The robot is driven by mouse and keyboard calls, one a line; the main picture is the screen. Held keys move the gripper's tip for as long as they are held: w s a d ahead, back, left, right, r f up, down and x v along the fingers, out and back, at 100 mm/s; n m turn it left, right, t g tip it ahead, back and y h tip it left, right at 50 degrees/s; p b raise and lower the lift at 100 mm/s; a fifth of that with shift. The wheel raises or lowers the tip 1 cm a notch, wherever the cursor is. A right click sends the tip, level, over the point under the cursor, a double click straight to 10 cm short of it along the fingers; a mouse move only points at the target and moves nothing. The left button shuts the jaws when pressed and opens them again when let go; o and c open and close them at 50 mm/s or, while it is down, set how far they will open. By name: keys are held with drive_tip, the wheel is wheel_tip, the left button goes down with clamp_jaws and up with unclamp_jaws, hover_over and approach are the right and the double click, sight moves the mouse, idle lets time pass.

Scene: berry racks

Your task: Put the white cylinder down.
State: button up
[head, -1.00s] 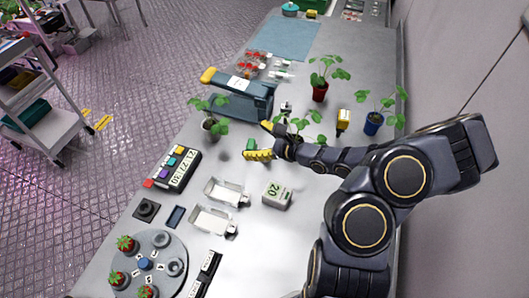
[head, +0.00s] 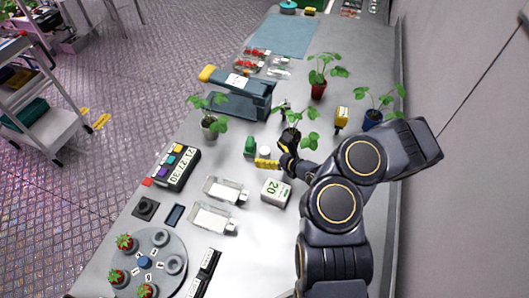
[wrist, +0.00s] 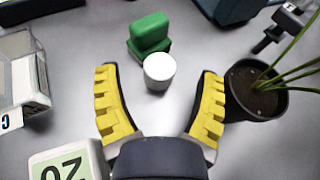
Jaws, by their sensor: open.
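The white cylinder (head: 265,151) stands upright on the grey table beside a green block. In the wrist view the white cylinder (wrist: 159,70) is in front of my palm, at the level of the fingertips, with clear gaps to both fingers. My gripper (wrist: 158,84) is open, its yellow ribbed fingers spread left and right with nothing held between them. In the head view my gripper (head: 276,154) is low over the table, just on the near right side of the cylinder.
Green blocks (wrist: 149,33) lie right behind the cylinder. A potted plant (wrist: 256,92) stands close to my right finger. A white box marked 20 (head: 276,192) and clear trays (head: 213,218) are nearer. A blue-grey device (head: 242,99) stands farther back.

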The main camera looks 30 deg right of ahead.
drive_tip(key=shift+x, duration=1.1)
drive_tip(key=c, duration=1.2)
clamp_jaws()
